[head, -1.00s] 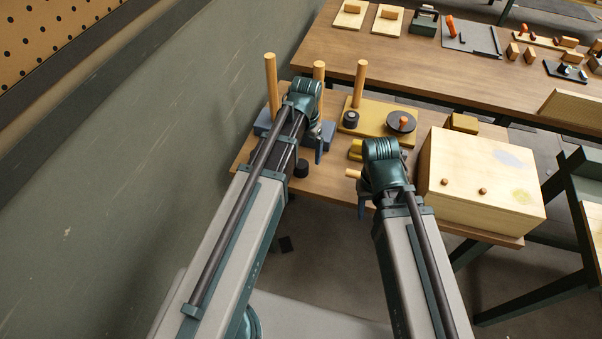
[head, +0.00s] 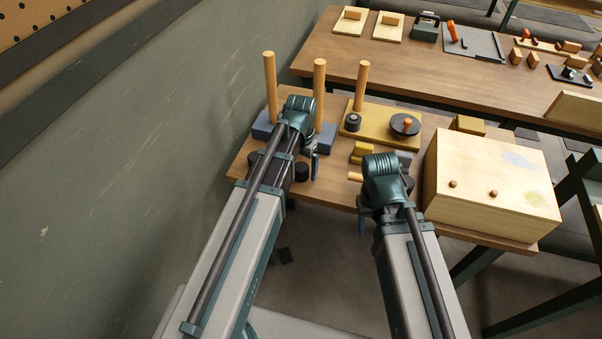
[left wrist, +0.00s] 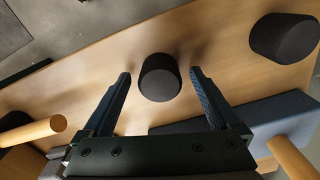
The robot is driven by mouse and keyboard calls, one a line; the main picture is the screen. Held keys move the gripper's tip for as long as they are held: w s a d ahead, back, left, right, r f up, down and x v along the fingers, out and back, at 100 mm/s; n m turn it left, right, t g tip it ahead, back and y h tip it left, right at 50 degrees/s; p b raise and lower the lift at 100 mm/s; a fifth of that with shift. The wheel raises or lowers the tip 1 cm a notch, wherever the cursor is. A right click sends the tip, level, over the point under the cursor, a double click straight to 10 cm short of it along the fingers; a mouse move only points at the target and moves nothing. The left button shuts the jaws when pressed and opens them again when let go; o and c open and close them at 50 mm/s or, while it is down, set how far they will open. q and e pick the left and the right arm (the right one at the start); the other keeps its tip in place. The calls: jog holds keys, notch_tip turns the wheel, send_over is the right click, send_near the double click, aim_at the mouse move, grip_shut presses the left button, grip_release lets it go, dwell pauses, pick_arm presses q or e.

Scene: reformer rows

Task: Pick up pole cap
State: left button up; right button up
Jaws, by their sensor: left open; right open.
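A black cylindrical pole cap (left wrist: 160,78) stands on the wooden table in the left wrist view. My left gripper (left wrist: 160,74) is open, with one finger on each side of this cap and a gap on both sides. A second black cap (left wrist: 284,37) stands further right in that view. In the head view a black cap (head: 302,172) shows beside my left gripper (head: 313,165); I cannot tell which of the two it is. My right gripper (head: 363,218) hangs near the table's front edge, mostly hidden by its own arm, and appears empty.
A blue base (head: 326,140) with wooden poles (head: 319,90) stands behind my left gripper. A yellow board (head: 382,132) holds a pole, a black cylinder and a dark disc with an orange knob. A wooden box (head: 485,180) stands at the right. A wall is close on the left.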

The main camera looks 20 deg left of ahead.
aim_at(301, 166)
pick_arm(q)
jog(key=shift+c, duration=0.2)
jog(key=c, duration=1.4)
jog(key=shift+r, duration=0.25)
notch_tip(301, 166, up, 10)
jog(key=p, duration=1)
jog(key=shift+f, duration=0.15)
